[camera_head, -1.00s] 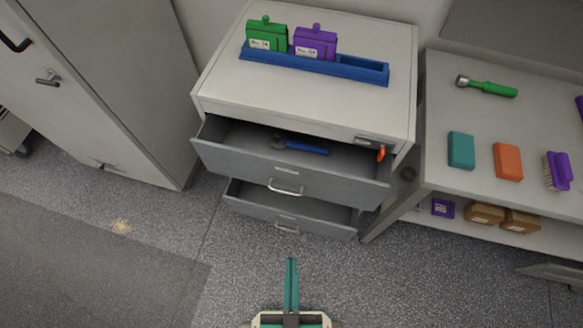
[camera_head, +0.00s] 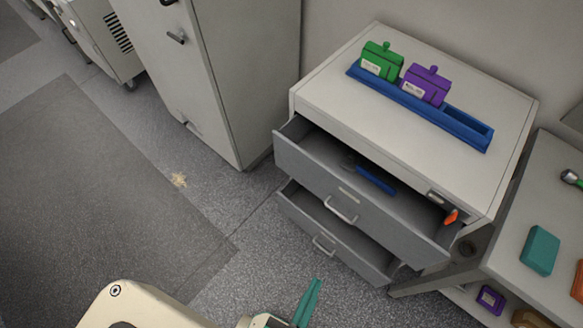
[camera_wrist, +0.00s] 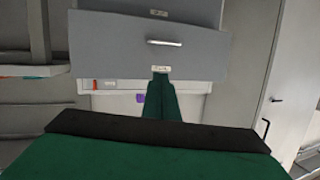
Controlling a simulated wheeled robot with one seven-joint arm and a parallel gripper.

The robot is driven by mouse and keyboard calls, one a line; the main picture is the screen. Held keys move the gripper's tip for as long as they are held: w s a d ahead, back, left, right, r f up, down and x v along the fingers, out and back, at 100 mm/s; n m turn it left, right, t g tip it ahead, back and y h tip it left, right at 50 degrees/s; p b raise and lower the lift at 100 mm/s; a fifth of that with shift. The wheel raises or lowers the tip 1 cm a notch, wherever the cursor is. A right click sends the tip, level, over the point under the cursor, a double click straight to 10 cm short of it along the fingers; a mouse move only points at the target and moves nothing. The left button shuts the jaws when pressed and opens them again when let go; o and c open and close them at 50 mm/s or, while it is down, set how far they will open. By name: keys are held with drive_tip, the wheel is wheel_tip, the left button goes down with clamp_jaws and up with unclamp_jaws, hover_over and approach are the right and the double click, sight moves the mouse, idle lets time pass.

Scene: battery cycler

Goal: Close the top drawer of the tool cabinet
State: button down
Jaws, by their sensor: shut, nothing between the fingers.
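The tool cabinet (camera_head: 400,125) stands right of centre in the head view. Its grey top drawer (camera_head: 350,195) is pulled out, with a blue-handled tool (camera_head: 376,180) inside. The lower drawer (camera_head: 318,236) is also pulled out. My gripper (camera_head: 310,295) is shut and empty, with teal fingers, at the bottom of the head view. It is in front of the drawers and apart from them there. In the wrist view, a grey drawer front with a handle (camera_wrist: 164,43) shows beyond my fingertips (camera_wrist: 160,76). Whether they touch it is unclear.
A blue rack (camera_head: 450,124) with a green and a purple item stands on the cabinet. An orange-red object (camera_head: 451,216) is at the drawer's right end. A tall cabinet (camera_head: 225,70) stands to the left, a bench (camera_head: 530,215) to the right. Floor at the left is open.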

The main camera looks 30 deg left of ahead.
drive_tip(key=w+a+f+m+h, duration=0.1)
drive_tip(key=a+f+m, duration=0.45)
drive_tip(key=m, duration=0.25)
drive_tip(key=m+t+h, duration=0.2)
drive_tip(key=m+h, duration=0.1)
drive_tip(key=m, duration=2.7)
approach(280, 156)
drive_tip(key=x, duration=0.6)
drive_tip(key=shift+w+d+r, duration=0.1)
drive_tip(key=shift+w+d, duration=0.1)
drive_tip(key=shift+a, duration=0.1)
